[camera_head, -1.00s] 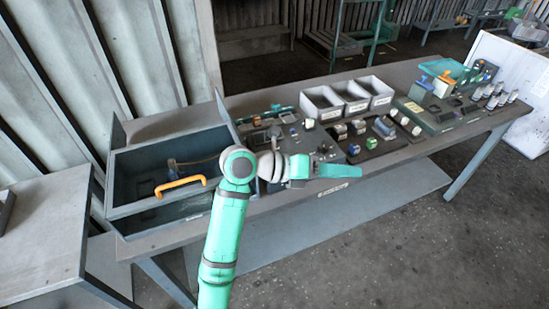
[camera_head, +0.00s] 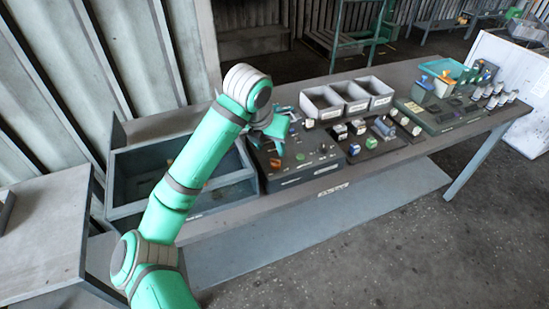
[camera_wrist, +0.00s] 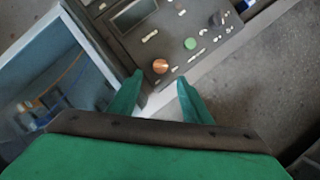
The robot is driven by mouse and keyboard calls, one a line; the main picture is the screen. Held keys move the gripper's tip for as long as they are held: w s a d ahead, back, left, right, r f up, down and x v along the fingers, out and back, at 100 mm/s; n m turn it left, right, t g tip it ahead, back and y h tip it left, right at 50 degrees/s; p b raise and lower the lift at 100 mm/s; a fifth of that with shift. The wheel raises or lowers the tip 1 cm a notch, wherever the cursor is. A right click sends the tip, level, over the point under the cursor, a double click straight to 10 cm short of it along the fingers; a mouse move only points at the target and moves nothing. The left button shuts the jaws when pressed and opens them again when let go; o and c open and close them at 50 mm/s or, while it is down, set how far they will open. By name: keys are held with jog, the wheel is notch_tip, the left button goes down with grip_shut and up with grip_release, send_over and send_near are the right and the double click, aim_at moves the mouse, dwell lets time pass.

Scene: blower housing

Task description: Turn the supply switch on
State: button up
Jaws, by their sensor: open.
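The dark control panel (camera_head: 330,163) sits on the bench beside the drawer box. In the wrist view the panel (camera_wrist: 172,20) carries an orange-brown knob (camera_wrist: 160,66), a green button (camera_wrist: 190,43), a dark knob (camera_wrist: 216,18) and several small pale labels or toggles. The labels are too small to read, so I cannot tell which control is the supply switch. My gripper (camera_head: 280,140) is above the panel's left part. Its two fingers (camera_wrist: 159,78) are apart and empty, with the orange-brown knob just beyond the tips. My arm hides part of the box.
The open grey drawer box (camera_head: 125,172) stands left of the panel. Three grey bins (camera_head: 349,97) stand behind it. A mat with small blocks and a green-lidded station (camera_head: 440,115) lie to the right. The front bench edge is close to the panel.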

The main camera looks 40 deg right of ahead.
aim_at(275, 160)
jog(key=x, duration=0.8)
jog(key=shift+d+f, duration=0.1)
jog(key=shift+f, duration=0.35)
jog(key=c, duration=1)
